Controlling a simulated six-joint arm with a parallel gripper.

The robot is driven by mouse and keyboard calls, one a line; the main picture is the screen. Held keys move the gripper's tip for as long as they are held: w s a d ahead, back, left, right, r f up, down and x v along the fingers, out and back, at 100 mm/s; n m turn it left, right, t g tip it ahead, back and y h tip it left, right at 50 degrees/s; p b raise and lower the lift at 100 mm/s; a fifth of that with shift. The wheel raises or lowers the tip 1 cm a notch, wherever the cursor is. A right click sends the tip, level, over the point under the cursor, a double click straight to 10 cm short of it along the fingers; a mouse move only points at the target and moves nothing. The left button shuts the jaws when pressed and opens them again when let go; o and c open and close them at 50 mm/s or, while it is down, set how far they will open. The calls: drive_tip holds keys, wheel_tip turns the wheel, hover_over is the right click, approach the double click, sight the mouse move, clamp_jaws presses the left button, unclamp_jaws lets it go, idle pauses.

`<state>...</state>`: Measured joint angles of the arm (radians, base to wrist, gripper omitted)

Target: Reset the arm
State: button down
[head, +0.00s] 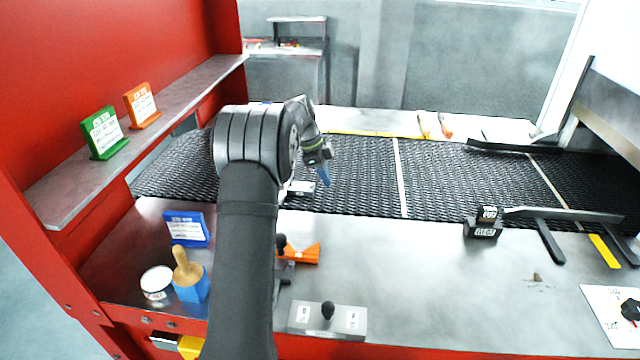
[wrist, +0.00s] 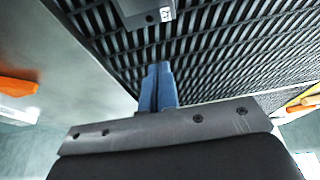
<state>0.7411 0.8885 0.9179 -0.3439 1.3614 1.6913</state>
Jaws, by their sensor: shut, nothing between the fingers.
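My arm rises from the bottom of the head view and bends over the black mesh belt (head: 360,175). My gripper (head: 325,181) hangs above the belt, its blue fingers pointing down. In the wrist view the two blue fingers (wrist: 158,72) lie together, shut and empty. A dark grey block with a white label (wrist: 148,12) is on the belt just beyond the fingertips, apart from them. In the head view a grey labelled piece (head: 302,187) shows beside my gripper, partly behind my arm.
A blue sign (head: 186,229), a white round tub (head: 157,282), a wooden-handled blue brush (head: 189,280) and an orange piece (head: 303,254) stand on the metal front table (head: 400,260). Black labelled blocks (head: 484,224) and a guide bar (head: 560,214) are at right. The table's middle is clear.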

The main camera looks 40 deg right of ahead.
drive_tip(key=v, duration=0.7)
drive_tip(key=shift+r, duration=0.1)
approach(318, 193)
drive_tip(key=s+d+f, duration=0.4)
drive_tip(key=f, duration=0.1)
drive_tip(key=w+a, duration=0.1)
drive_tip(key=w+a+f, duration=0.1)
drive_tip(key=shift+w+a, duration=0.3)
drive_tip(key=shift+w, duration=0.05)
drive_tip(key=shift+s+d, duration=1.4)
drive_tip(key=shift+d, duration=0.05)
